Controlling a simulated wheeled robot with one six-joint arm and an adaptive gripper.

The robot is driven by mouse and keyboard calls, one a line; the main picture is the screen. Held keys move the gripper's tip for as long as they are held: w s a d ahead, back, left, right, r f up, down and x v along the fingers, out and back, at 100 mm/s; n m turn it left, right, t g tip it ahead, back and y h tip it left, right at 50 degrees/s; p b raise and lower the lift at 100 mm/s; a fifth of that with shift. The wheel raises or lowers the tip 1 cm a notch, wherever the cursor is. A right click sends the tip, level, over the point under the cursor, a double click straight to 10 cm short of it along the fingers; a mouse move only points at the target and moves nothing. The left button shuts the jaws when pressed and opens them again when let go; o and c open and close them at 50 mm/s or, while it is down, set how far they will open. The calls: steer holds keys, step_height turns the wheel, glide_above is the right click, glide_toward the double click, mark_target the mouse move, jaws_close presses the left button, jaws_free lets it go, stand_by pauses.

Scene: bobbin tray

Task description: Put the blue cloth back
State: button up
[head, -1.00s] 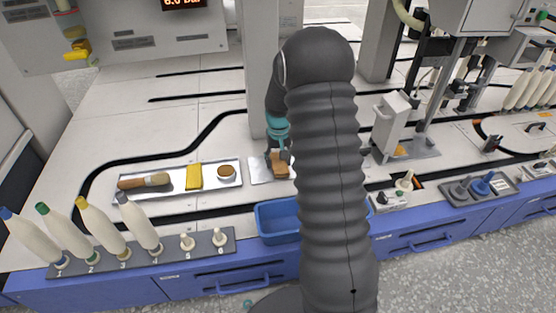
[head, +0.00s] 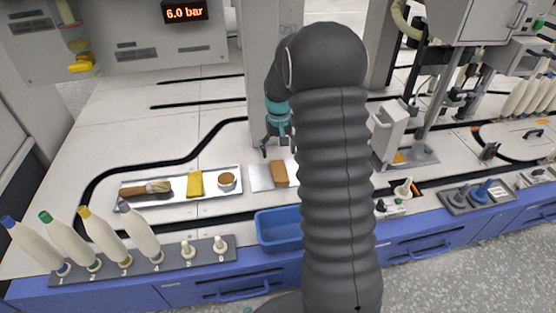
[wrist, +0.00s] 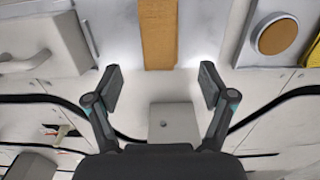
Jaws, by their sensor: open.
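I see no blue cloth in either view. A folded yellow cloth (head: 195,184) lies in the metal tray (head: 215,201) at left, between a wooden brush (head: 148,188) and a round tan-topped piece (head: 227,180). A brown block (head: 279,173) lies on a pale metal plate (head: 260,177) right of the tray; the block also shows in the wrist view (wrist: 158,35). My gripper (head: 275,148) is open and empty, just behind the block and apart from it. In the wrist view its fingers (wrist: 160,85) are spread wide with nothing between them.
A blue bin (head: 279,243) sits at the front edge, partly behind my arm. A rack (head: 170,266) with several bobbins stands at front left. A grey post rises behind my gripper. A white machine stand (head: 392,135) is right of my arm. The table behind the tray is clear.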

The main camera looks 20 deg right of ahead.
steer(key=s+a+r+t, duration=0.1)
steer(key=s+a+r, duration=0.2)
steer(key=s+r, duration=0.25)
steer(key=s+a+r+n+t, duration=0.1)
steer(key=s+a+r, duration=0.1)
steer(key=s+r, duration=0.35)
steer(key=s+a+r+t, duration=0.1)
steer(key=s+a+r, duration=0.2)
steer(key=r, duration=0.4)
steer(key=s+a+r+t, duration=0.1)
steer(key=s+a, duration=0.1)
steer(key=s, duration=0.6)
steer(key=s+a+r+n+t, duration=0.1)
steer(key=s+a, duration=0.1)
steer(key=s, duration=0.7)
steer(key=shift+s+a+t, duration=0.3)
